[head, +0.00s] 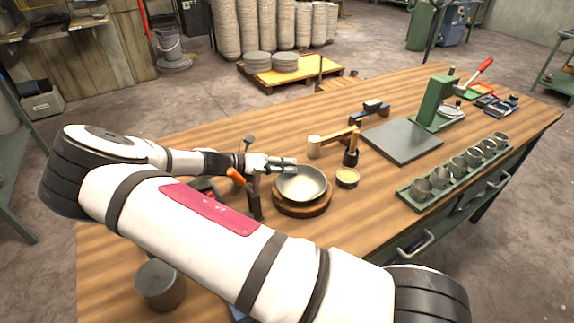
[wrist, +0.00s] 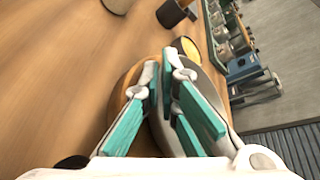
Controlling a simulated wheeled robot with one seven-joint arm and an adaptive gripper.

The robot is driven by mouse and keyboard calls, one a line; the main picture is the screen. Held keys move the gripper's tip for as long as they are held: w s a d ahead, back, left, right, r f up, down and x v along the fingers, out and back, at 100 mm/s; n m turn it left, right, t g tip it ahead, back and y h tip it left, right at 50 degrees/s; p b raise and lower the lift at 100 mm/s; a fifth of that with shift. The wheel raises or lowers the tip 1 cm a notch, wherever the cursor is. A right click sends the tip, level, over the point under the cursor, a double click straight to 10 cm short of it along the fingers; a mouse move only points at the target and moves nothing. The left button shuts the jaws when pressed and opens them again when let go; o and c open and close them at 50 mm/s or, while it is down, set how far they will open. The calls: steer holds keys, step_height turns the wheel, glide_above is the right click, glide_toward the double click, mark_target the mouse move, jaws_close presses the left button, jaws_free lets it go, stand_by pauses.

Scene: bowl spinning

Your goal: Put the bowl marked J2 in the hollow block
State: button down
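A grey bowl (head: 302,184) sits at or just over the round wooden block (head: 303,208), near the table's middle; I cannot tell how deep it sits. No J2 mark is readable. My gripper (head: 292,163) reaches in from the left at the bowl's far-left rim. In the wrist view my gripper's teal-padded fingers (wrist: 163,68) are close together, with a narrow gap. One finger lies over the bowl (wrist: 212,85), the other over the wooden block (wrist: 122,85), so they seem to straddle the rim. Whether they clamp it is unclear. The block's hollow is hidden.
A mallet (head: 335,141), a dark holder (head: 351,158) and a small yellow-filled dish (head: 347,177) stand close right of the bowl. A green rack (head: 408,199) of metal cups lines the right edge. A grey cylinder (head: 160,284) stands at front left.

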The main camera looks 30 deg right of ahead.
steer(key=c, duration=1.8)
jaws_free()
steer(key=shift+f, duration=0.1)
steer(key=shift+r, duration=0.35)
steer(key=v, duration=0.3)
steer(key=b+v, duration=0.1)
steer(key=v, duration=0.3)
steer(key=shift+a+r, duration=0.2)
steer(key=shift+r, duration=0.1)
steer(key=shift+d, duration=0.1)
